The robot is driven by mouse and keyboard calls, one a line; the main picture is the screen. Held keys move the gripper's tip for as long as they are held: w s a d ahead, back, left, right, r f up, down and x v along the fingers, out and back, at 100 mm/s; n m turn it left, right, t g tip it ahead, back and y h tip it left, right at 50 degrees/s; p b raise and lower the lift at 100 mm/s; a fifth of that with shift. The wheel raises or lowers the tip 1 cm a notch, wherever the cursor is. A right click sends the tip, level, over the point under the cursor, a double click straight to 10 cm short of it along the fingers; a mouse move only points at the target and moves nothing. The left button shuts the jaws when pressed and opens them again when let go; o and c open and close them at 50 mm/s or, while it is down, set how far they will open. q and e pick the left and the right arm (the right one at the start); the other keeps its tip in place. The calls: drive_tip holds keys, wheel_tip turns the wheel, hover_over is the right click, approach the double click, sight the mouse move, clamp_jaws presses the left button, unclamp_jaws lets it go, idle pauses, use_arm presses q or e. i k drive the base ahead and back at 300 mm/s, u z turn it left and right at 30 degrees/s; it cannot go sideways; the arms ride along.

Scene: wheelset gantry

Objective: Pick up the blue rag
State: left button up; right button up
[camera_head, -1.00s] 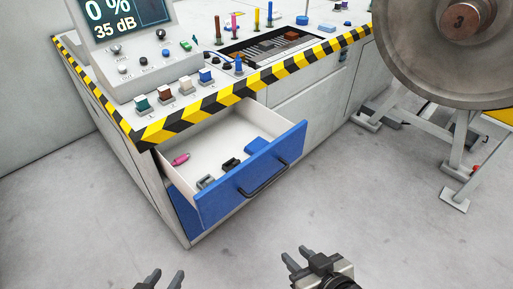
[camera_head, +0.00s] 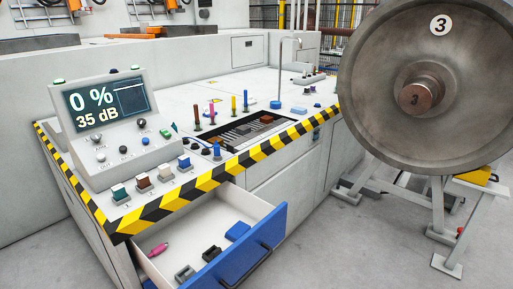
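A flat blue piece (camera_head: 237,231) lies in the open drawer (camera_head: 203,220), against its right side. Another small flat blue piece (camera_head: 298,110) lies on the bench top near the striped front edge. Either could be the blue rag; I cannot tell which at this size. Neither of my grippers shows in the head view now.
A pink object (camera_head: 159,249) and dark clamp-like parts (camera_head: 211,254) lie in the drawer. The drawer's blue front juts out over the floor. A display console (camera_head: 110,125) stands on the bench's left. A large wheel (camera_head: 425,60) on a stand is at the right.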

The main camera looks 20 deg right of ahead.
sight(239, 228)
drive_tip(key=u, duration=3.2)
drive_tip(key=k, duration=1.7)
drive_tip(key=z, duration=1.65)
drive_tip(key=i, duration=0.95)
